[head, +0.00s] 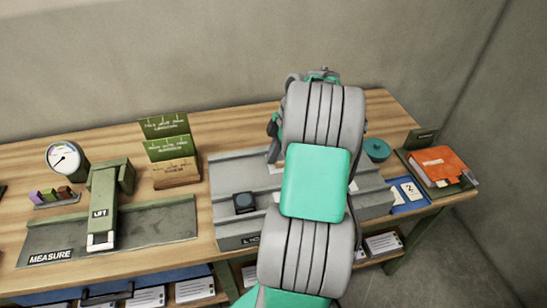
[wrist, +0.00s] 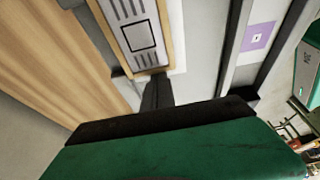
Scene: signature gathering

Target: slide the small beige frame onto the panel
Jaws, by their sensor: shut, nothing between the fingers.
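In the wrist view, a narrow beige frame edge (wrist: 167,38) borders a light grey panel (wrist: 132,12) with dark slots and a black square outline. Part of both is cut off by the top of the picture. My gripper (wrist: 156,92) is shut and empty, its dark fingers close to the lower end of the frame. I cannot tell whether they touch it. In the head view, my arm covers most of the panel area, and only a small pale piece shows beside it.
A grey slotted tray (head: 228,190) on the wooden bench (head: 112,137) carries a small dark block (head: 245,202). A green lift stand (head: 104,205), a dial gauge (head: 63,158) and green cards (head: 165,137) stand left. A teal round item (head: 377,149) and an orange book (head: 442,165) are right.

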